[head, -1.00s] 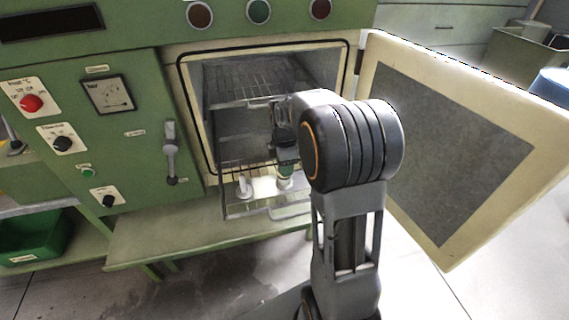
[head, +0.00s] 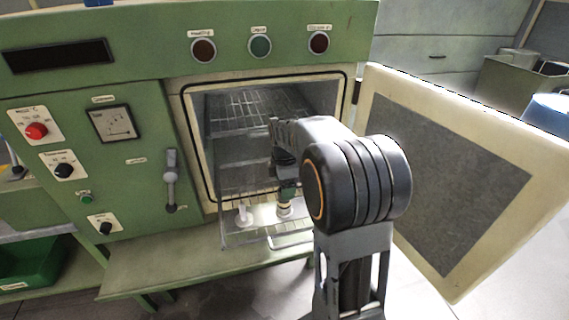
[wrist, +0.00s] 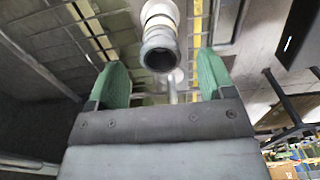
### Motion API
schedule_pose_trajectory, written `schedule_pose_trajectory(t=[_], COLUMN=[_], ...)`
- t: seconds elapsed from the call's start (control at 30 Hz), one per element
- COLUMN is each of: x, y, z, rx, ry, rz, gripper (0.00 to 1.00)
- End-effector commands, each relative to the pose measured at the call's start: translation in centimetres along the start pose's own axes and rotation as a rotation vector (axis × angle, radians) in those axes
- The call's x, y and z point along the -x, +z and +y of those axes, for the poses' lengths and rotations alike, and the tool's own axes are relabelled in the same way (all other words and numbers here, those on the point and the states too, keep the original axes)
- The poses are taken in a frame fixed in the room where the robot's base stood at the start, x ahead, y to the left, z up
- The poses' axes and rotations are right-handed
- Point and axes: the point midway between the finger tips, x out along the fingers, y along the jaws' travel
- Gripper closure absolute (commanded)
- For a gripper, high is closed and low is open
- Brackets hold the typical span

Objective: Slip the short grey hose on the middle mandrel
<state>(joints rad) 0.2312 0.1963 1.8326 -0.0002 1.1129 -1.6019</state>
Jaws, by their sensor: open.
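The short grey hose (wrist: 158,50) shows in the wrist view as a dark grey ring, its open end facing the camera, between my finger tips and apart from both. It is in line with a white mandrel (wrist: 160,12), whose pale part shows beyond it. My gripper (wrist: 160,78) is open, with a green finger on each side. In the head view my gripper (head: 287,190) points down just above the right-hand white mandrel (head: 284,210). Another white mandrel (head: 243,215) stands to its left. My wrist and arm hide what is farther right.
The mandrels stand on a wire rack (head: 232,238) at the front of the open oven. Upper wire shelves (head: 250,110) are above and behind my gripper. The open oven door (head: 480,150) stands to the right of my arm. A green bin (head: 30,258) is at lower left.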

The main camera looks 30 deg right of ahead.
Motion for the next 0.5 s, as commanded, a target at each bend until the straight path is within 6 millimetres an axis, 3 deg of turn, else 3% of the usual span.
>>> schedule_pose_trajectory(t=[0.2,0.5], x=[4.8,9.1], y=[0.0,0.0], z=[0.1,0.0], rx=[0.0,0.0], ry=[0.004,0.002], rz=[0.0,0.0], gripper=[0.25,0.25])
